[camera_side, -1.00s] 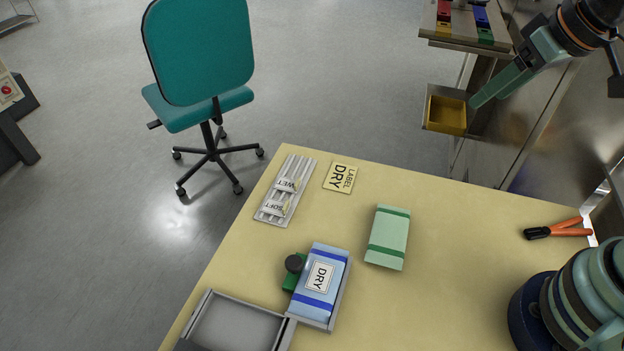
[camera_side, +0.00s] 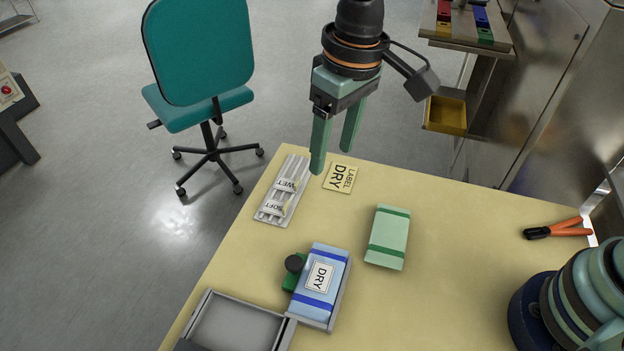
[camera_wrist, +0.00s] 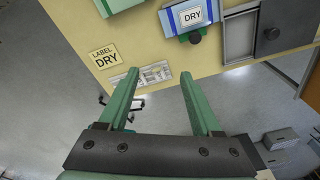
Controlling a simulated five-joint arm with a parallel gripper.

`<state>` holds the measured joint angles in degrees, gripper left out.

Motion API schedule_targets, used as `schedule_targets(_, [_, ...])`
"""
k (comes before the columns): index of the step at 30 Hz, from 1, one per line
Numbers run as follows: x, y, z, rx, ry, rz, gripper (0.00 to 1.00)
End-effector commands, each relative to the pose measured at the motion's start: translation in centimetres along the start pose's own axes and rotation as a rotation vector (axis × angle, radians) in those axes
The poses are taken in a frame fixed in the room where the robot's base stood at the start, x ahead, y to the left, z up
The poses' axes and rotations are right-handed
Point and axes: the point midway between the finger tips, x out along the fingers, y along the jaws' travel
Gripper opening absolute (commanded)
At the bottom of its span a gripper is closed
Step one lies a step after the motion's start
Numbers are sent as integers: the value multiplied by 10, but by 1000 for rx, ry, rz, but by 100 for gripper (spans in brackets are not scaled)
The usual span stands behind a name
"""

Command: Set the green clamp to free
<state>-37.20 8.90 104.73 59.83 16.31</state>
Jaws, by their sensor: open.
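The green clamp (camera_side: 289,283) with its round black knob (camera_side: 294,263) sits against the left side of the blue pack labelled DRY (camera_side: 320,277). Most of the clamp is hidden behind the pack. In the wrist view the knob (camera_wrist: 195,37) shows at the pack's near edge, with the clamp's green body only partly visible. My gripper (camera_side: 333,160) is open and empty, its fingers pointing down above the table's far edge, near the DRY label card. It is well apart from the clamp. The open fingers (camera_wrist: 160,75) also show in the wrist view.
A WET/SOFT slotted tray (camera_side: 270,216) and the DRY label card (camera_side: 340,178) lie at the far edge. A light green pack (camera_side: 388,237) lies right of the blue one. A grey metal tray (camera_side: 237,324) is at front left. Orange-handled pliers (camera_side: 558,229) lie right.

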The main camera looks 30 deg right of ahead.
Motion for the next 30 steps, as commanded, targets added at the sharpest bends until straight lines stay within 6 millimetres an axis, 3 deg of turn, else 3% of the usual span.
schedule_targets(1, [12, -21, 0, -31, -31, 4, 66])
schedule_targets(3, [25, -44, 0, -58, -59, 10, 66])
schedule_targets(9, [47, -82, 5, -103, -106, 24, 66])
schedule_targets(17, [68, -87, 9, -107, -115, 28, 66])
schedule_targets(30, [147, -83, 18, -107, -115, 28, 66])
